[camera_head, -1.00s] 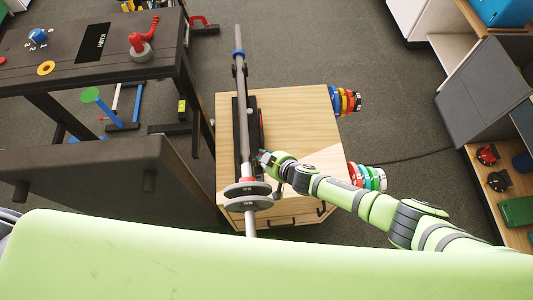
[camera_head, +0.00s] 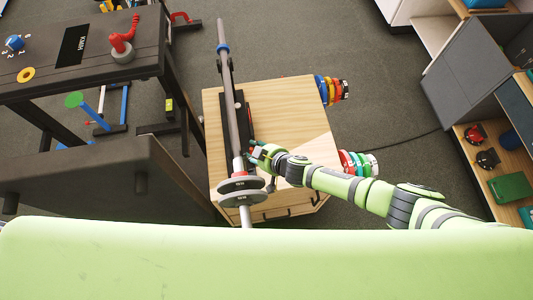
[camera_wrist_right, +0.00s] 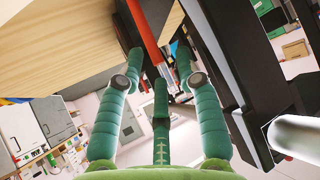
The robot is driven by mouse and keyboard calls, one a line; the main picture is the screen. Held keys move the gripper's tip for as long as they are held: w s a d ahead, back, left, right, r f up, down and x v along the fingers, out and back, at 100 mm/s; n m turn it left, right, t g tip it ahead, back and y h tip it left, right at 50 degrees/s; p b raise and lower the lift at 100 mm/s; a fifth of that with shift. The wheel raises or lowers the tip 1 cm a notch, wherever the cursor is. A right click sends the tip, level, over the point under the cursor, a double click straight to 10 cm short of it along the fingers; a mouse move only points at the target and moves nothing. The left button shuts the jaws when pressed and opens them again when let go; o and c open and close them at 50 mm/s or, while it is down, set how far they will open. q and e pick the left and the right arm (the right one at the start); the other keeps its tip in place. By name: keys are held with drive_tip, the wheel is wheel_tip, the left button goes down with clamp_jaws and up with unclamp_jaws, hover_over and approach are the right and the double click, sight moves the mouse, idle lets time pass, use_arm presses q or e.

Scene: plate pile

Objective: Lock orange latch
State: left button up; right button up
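The orange latch (camera_wrist_right: 145,45) shows in the right wrist view as a long red-orange bar coming down from the top. Its lower end lies between the fingers of my right gripper (camera_wrist_right: 160,68). The teal fingers are spread, with gaps between them, and I see no firm grip on the bar. In the head view my right gripper (camera_head: 258,155) is at the right side of the barbell (camera_head: 231,110), above the wooden box, and hides most of the latch there. My left gripper is not in view.
The barbell lies along the left side of the wooden box (camera_head: 285,110), with grey weight plates (camera_head: 240,185) at its near end. Coloured plates (camera_head: 330,90) hang on the box's right side. A dark table (camera_head: 70,55) stands left. Shelves (camera_head: 500,160) stand right.

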drive_tip(key=v, duration=1.1)
drive_tip(key=shift+r, duration=0.15)
